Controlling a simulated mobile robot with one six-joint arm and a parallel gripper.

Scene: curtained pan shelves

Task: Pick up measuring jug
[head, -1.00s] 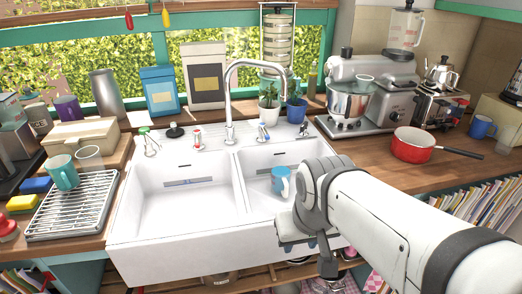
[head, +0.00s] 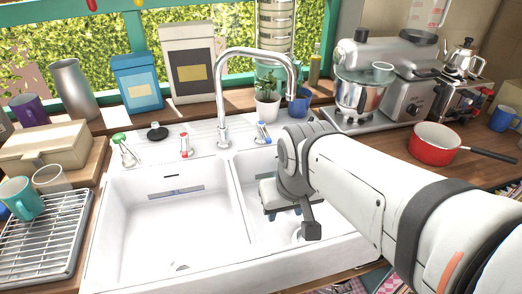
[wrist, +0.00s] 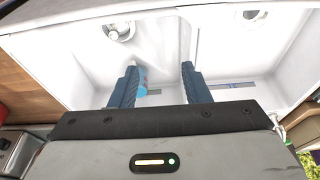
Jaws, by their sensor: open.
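A clear jug (head: 428,14) with a handle and red markings stands at the back right, behind the mixer. The top edge of the head view cuts it off, and my gripper is well away from it. My gripper (head: 284,212) is over the right basin of the white sink (head: 165,225). In the wrist view my gripper (wrist: 159,72) is open, its two dark blue fingers apart.
The tap (head: 222,110) rises behind the sink's divider. A red pan (head: 433,145) with a black handle and a mixer (head: 360,92) stand on the right counter. A teal mug (head: 20,198) is on the rack (head: 45,235) at the left.

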